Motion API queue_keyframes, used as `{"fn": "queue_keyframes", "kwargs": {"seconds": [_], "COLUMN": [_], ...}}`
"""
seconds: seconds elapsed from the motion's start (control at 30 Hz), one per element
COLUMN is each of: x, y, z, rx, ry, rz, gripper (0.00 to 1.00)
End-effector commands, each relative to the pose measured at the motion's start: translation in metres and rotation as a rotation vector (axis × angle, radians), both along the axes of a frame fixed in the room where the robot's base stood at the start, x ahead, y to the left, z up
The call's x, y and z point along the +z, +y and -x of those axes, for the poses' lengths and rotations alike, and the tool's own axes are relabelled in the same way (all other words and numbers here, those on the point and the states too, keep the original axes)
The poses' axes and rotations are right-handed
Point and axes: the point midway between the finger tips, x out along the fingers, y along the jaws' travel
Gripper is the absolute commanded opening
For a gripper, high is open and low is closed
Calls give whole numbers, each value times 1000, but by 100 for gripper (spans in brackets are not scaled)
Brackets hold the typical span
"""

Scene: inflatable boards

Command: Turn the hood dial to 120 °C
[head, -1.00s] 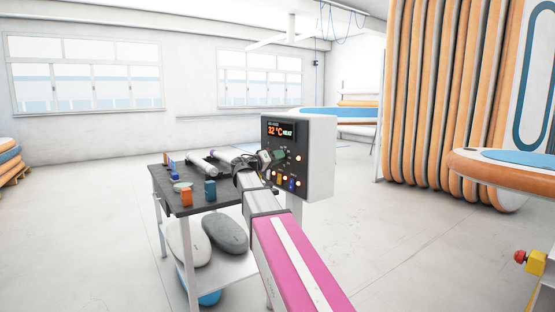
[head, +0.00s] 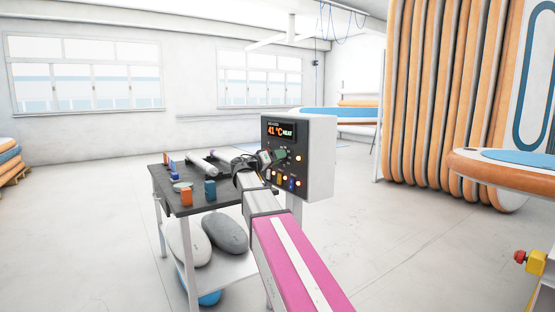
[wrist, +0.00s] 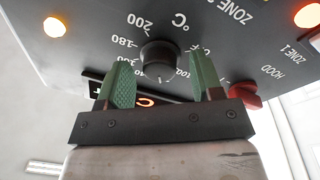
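The control box (head: 320,160) has a dark front panel whose display (head: 281,131) reads 41 °C and HEAT. Whether the fingertips reach past the dial's face is unclear. In the head view my gripper (head: 272,158) is at the panel and hides part of it.
A red knob (wrist: 243,94) is close beside one finger, and lit orange lamps (wrist: 54,27) are on the panel. A dark-topped cart (head: 180,209) with small blocks and rolls stands left of the box. Boards (head: 430,100) stand at right.

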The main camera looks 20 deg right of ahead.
Motion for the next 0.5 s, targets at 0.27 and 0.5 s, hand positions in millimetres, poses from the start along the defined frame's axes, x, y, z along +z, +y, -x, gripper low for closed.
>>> {"fn": "queue_keyframes", "kwargs": {"seconds": [0.27,0.5], "x": [-1,-5], "y": [9,48], "z": [2,14], "rx": [2,5], "ry": [0,0], "rz": [1,2], "gripper": [60,60]}}
